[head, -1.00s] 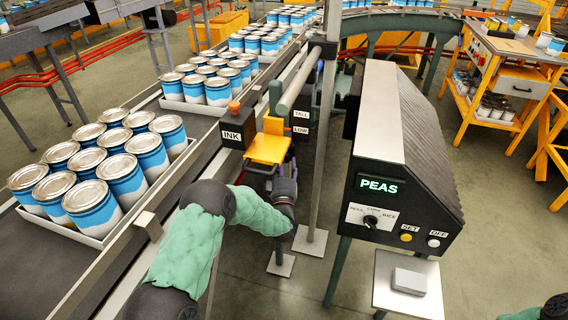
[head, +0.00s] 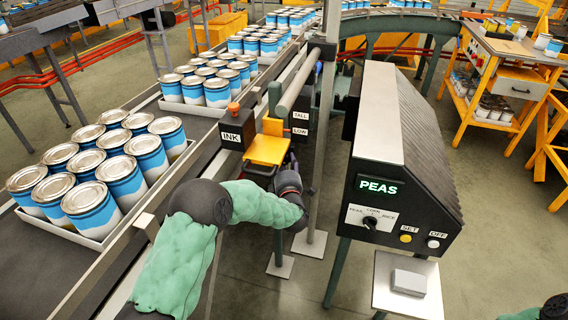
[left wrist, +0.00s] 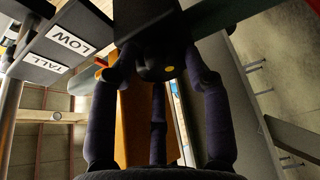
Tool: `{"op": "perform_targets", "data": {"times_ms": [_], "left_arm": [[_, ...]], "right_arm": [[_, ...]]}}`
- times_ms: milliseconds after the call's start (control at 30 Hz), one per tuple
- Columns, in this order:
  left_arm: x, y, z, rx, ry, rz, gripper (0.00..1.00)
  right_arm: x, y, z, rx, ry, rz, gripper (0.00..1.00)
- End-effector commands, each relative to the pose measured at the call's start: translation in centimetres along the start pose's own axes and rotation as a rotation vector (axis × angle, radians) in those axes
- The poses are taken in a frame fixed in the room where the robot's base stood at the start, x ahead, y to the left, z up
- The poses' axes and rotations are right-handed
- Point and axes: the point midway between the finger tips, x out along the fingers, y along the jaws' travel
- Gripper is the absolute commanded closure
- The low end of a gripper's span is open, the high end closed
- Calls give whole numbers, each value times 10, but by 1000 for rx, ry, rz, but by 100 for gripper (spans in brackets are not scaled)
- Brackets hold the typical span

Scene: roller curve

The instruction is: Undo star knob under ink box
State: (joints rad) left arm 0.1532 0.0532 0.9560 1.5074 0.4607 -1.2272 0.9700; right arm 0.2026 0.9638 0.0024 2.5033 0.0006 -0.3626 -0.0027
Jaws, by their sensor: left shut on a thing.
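The ink box (head: 238,128) is a dark box with an INK label and an orange knob on top, beside the conveyor. My left gripper (left wrist: 160,65) reaches up from below. In the left wrist view its dark fingers are closed around the dark star knob (left wrist: 158,62), which has a small yellow dot and sits under a dark box. In the head view the left gripper (head: 268,172) is partly hidden below the yellow bracket (head: 268,149), and the knob is hidden. My right gripper is out of view.
Trays of blue-and-white cans (head: 88,170) stand on the conveyor (head: 120,122) at left. A TALL/LOW board (head: 300,122) and a post stand just right of the bracket. A control panel showing PEAS (head: 378,187) is further right. Open floor lies between post and panel.

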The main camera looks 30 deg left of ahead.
Motion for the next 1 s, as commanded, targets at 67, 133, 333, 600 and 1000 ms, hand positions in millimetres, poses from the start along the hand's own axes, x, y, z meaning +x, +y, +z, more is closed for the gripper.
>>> {"op": "perform_targets", "data": {"times_ms": [67, 133, 333, 600, 1000], "left_arm": [[0, -2, 2, -24, -7, -15, 84], [0, -2, 3, -39, -8, -22, 84], [0, -2, 3, -63, -9, -32, 84], [-1, -2, 4, -65, -11, -33, 84], [0, 0, 2, -65, -7, -30, 31]], "right_arm": [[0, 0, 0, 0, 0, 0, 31], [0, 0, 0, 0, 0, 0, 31], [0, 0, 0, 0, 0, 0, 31], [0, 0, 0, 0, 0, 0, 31], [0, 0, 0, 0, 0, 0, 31]]}}
